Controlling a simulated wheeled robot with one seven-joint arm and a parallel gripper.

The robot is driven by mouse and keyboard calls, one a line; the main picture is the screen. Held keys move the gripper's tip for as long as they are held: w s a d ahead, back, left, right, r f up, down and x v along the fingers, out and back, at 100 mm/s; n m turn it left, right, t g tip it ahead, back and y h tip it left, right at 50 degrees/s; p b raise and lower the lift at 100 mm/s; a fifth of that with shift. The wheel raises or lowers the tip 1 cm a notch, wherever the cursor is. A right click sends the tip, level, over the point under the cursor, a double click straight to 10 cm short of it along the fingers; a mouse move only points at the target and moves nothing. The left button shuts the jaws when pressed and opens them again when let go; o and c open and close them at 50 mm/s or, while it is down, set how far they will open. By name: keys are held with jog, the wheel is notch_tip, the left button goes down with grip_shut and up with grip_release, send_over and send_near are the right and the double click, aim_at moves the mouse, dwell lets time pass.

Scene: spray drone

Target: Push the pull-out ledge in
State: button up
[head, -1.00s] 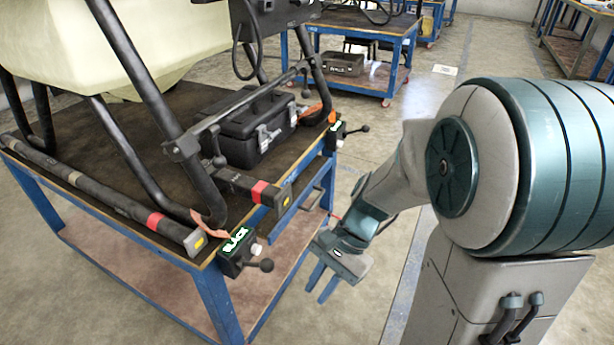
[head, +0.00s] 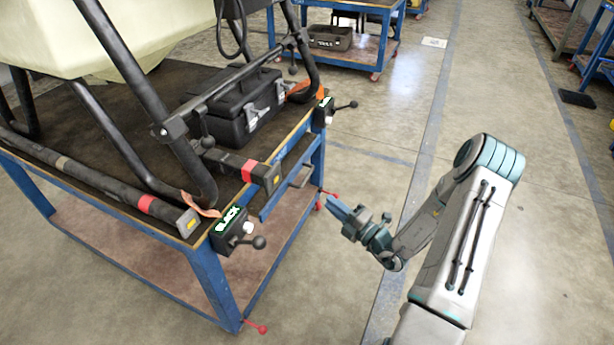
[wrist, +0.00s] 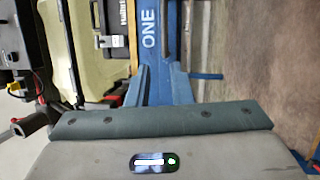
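The pull-out ledge (head: 283,192) is a blue-fronted piece with a grey handle (head: 302,177) on the near right side of the blue workbench (head: 212,290). It sticks out a little below the bench top. My gripper (head: 334,204) is just to the right of it in the head view, blue fingers pointing toward the bench. In the wrist view my gripper (wrist: 160,86) has its two fingers apart with nothing held between them.
Clamp boxes with black knobs (head: 235,230) (head: 325,112) project from the bench edge near both ends of the ledge. A black case (head: 232,118) and the drone's black legs (head: 150,100) stand on top. Open floor (head: 350,260) lies to the right.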

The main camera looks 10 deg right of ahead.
aim_at(307, 177)
jog(key=w+a+b, duration=0.1)
jog(key=w, duration=0.3)
jog(key=w+a+r+m+h+b, duration=0.1)
jog(key=w+a, duration=0.1)
jog(key=w, duration=0.2)
jog(key=w+a+m+t+b, duration=0.1)
jog(key=w+a, duration=0.1)
jog(key=w, duration=0.2)
jog(key=shift+a+r, duration=0.15)
jog(key=shift+a, duration=0.1)
grip_shut()
